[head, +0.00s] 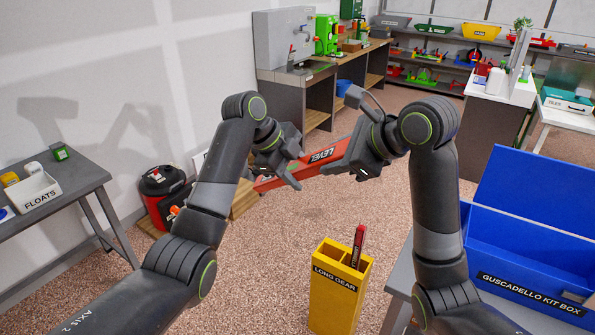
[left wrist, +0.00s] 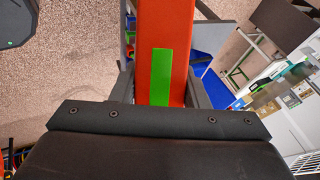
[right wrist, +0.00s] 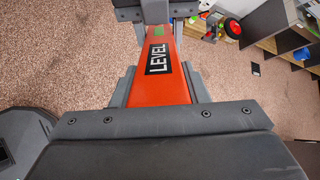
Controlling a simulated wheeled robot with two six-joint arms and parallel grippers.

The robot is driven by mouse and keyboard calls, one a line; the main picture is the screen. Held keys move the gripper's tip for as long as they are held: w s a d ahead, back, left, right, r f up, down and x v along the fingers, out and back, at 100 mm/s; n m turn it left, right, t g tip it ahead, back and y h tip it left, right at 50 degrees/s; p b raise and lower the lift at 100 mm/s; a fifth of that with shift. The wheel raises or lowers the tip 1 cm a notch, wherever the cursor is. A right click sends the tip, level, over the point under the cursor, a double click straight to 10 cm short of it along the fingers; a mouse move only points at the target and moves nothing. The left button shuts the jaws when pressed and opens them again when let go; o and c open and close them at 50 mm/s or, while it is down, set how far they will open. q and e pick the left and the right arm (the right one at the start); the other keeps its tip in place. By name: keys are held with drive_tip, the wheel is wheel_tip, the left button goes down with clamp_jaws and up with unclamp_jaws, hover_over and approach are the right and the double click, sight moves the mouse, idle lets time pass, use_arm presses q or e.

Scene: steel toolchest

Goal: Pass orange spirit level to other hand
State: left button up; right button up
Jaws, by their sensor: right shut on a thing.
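The orange spirit level (head: 325,156), with a black LEVEL label, is held in the air between my two arms, tilted in the head view. My right gripper (head: 361,167) is shut on its right part; the level also runs between the fingers in the right wrist view (right wrist: 163,92). My left gripper (head: 295,163) is open around the level further left. In the left wrist view the level (left wrist: 167,20), with a green patch, lies between the left fingers. The level's far left end sticks out past my left gripper.
A yellow LONG GEAR box (head: 333,302) holding a red-handled tool (head: 357,245) stands below the grippers. A blue kit box (head: 530,205) is at right. A grey table (head: 85,182) with a FLOATS bin (head: 38,190) is at left. A red-and-black canister (head: 163,190) stands by the wall.

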use_arm(q)
drive_tip(key=c, duration=0.4)
drive_tip(key=shift+c, duration=0.2)
use_arm(e)
drive_tip(key=o, duration=1.1)
drive_tip(key=shift+c, duration=0.2)
drive_tip(key=shift+d+r, duration=0.1)
